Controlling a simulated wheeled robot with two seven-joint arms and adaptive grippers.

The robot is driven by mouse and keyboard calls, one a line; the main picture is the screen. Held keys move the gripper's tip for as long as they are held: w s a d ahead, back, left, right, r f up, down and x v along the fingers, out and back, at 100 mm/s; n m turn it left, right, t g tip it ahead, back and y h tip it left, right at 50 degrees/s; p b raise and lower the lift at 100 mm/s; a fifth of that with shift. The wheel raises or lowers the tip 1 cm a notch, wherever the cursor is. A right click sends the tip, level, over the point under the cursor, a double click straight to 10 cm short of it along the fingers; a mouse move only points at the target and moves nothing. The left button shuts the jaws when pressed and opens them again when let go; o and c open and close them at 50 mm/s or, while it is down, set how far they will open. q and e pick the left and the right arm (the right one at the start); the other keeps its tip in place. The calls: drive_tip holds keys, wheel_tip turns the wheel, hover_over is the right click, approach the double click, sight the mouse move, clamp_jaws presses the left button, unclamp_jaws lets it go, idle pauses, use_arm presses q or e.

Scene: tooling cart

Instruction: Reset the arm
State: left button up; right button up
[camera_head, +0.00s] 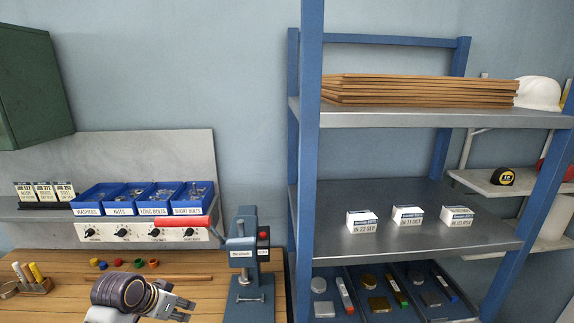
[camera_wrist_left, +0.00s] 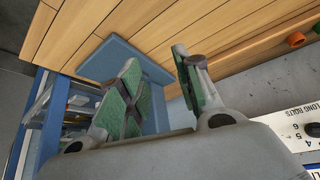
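My left gripper (camera_head: 187,308) is low at the left of the head view, over the wooden bench (camera_head: 195,293) and left of the blue bench tool (camera_head: 247,287). The blue tool's base (camera_wrist_left: 112,58) shows beyond the fingers there. My right gripper is in neither view.
Coloured rings (camera_head: 103,265) sit on the bench. A blue-posted rack (camera_head: 308,150) with white boxes (camera_head: 408,216) stands right.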

use_arm(q)
drive_tip(key=shift+n+g+y, duration=0.3)
drive_tip(key=shift+g+y, duration=0.3)
drive_tip(key=s+d+f, duration=0.1)
drive_tip(key=s+f, duration=0.1)
drive_tip(key=s, duration=0.1)
drive_tip(key=s+d+f, duration=0.1)
drive_tip(key=s+f, duration=0.1)
drive_tip(key=s, duration=0.1)
drive_tip(key=s+d+f, duration=0.1)
drive_tip(key=s+f, duration=0.2)
drive_tip(key=shift+d, duration=0.35)
drive_tip(key=shift+s+d+f+n+g, duration=0.25)
drive_tip(key=shift+s+d+f, duration=0.6)
drive_tip(key=shift+s, duration=2)
drive_tip(key=shift+s+d+f+n+g, duration=0.25)
drive_tip(key=shift+s+d+f, duration=0.6)
drive_tip(key=shift+s, duration=1.95)
wheel_tip(320, 180, down, 38)
drive_tip(key=s+g+b, duration=0.1)
drive_tip(key=s+b, duration=0.2)
drive_tip(key=b, duration=0.2)
drive_tip(key=s+a+f+b, duration=0.2)
drive_tip(key=s+f, duration=0.8)
drive_tip(key=f, duration=0.2)
drive_tip(key=s+a+f+g+y+b, duration=0.1)
drive_tip(key=s+a+f+b, duration=0.2)
drive_tip(key=s+f, duration=0.8)
drive_tip(key=shift+s+f, duration=0.25)
drive_tip(key=shift+f, duration=0.65)
